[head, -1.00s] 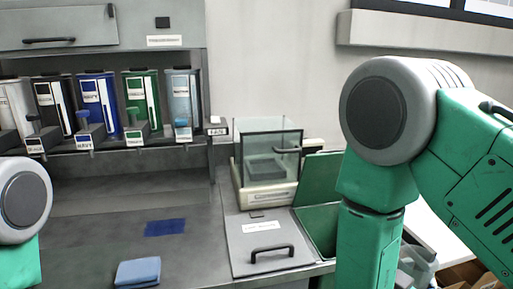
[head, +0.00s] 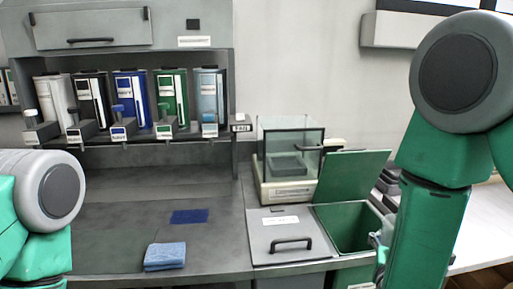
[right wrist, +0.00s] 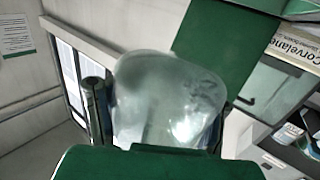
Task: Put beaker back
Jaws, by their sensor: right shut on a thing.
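A clear, translucent beaker (right wrist: 165,100) fills the middle of the right wrist view. My right gripper (right wrist: 160,110) is shut on it, with a dark finger showing at its left side. In the head view my right arm hangs at the right, and part of the gripper (head: 379,250) shows beside the right edge of the open green bin. The beaker is hardly discernible there, low in the picture. A flat dark blue mat (head: 190,216) lies bare on the grey counter (head: 110,225). My left arm shows at the left edge, but its gripper is out of view.
A folded blue cloth (head: 165,256) lies in front of the mat. A glass-walled balance (head: 290,190) stands behind a grey handled lid (head: 285,236). The green bin (head: 350,225) is open, its lid raised. Several coloured dispensers (head: 130,100) line the back. The counter's left part is clear.

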